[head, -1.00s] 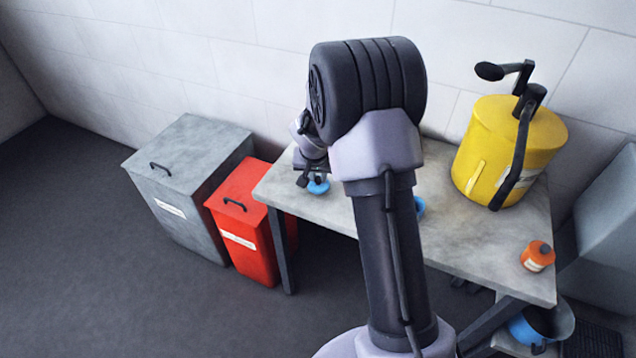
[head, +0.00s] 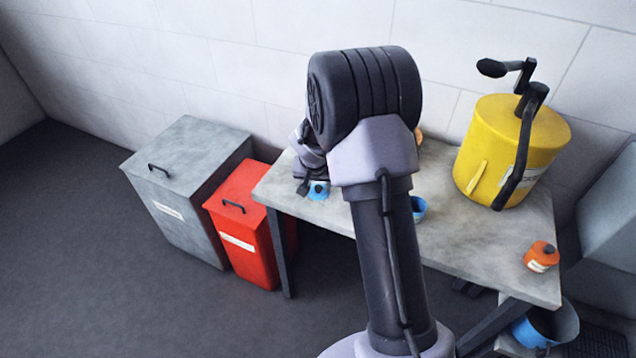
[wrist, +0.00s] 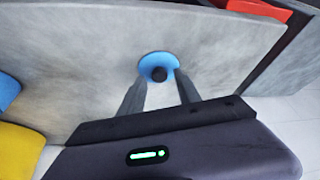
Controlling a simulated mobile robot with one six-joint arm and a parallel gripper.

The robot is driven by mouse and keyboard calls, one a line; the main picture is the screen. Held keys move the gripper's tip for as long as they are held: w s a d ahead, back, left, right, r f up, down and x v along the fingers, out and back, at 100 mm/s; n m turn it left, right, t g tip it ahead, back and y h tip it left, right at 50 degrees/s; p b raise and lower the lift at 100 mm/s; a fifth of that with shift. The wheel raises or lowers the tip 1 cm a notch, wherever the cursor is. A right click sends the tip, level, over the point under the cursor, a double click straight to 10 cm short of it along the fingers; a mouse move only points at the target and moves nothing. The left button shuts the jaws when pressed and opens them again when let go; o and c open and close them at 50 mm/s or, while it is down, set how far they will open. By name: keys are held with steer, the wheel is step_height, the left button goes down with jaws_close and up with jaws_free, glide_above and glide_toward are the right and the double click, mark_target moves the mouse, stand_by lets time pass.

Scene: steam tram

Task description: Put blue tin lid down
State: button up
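The blue tin lid (head: 318,194), a round disc with a dark knob, is at the left end of the grey table. It also shows in the wrist view (wrist: 153,61), where it appears to lie on the tabletop near its edge. My gripper (wrist: 160,82) is open, its two fingers spread on either side of the knob with a gap to each. In the head view my gripper (head: 309,187) is partly hidden behind my arm. A blue open tin (head: 419,209) stands mid-table, partly covered by my arm.
The grey table (head: 470,245) bears a yellow drum (head: 505,150) with a black crank and a small orange tin (head: 541,257). A red bin (head: 245,215) and a grey bin (head: 185,180) stand left of it. A blue bucket (head: 535,330) is at lower right.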

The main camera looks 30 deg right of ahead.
steer(key=s+a+r+p, duration=0.1)
steer(key=s+a+r, duration=0.25)
steer(key=r, duration=0.35)
steer(key=s+a+r+y+p, duration=0.15)
steer(key=s+r, duration=0.25)
steer(key=r, duration=0.4)
steer(key=s+a+r+h+p, duration=0.1)
steer(key=s+a+r, duration=0.3)
steer(key=r, duration=0.3)
steer(key=s+a+r+n+t+y, duration=0.1)
steer(key=s+a+r+y, duration=0.1)
steer(key=s+a, duration=0.3)
steer(key=s+a+r+n+t+y, duration=0.1)
steer(key=s+a+r, duration=0.3)
steer(key=s, duration=1)
steer(key=shift+a+y, duration=0.55)
steer(key=shift+a, duration=0.45)
steer(key=shift+s+d+r, duration=0.1)
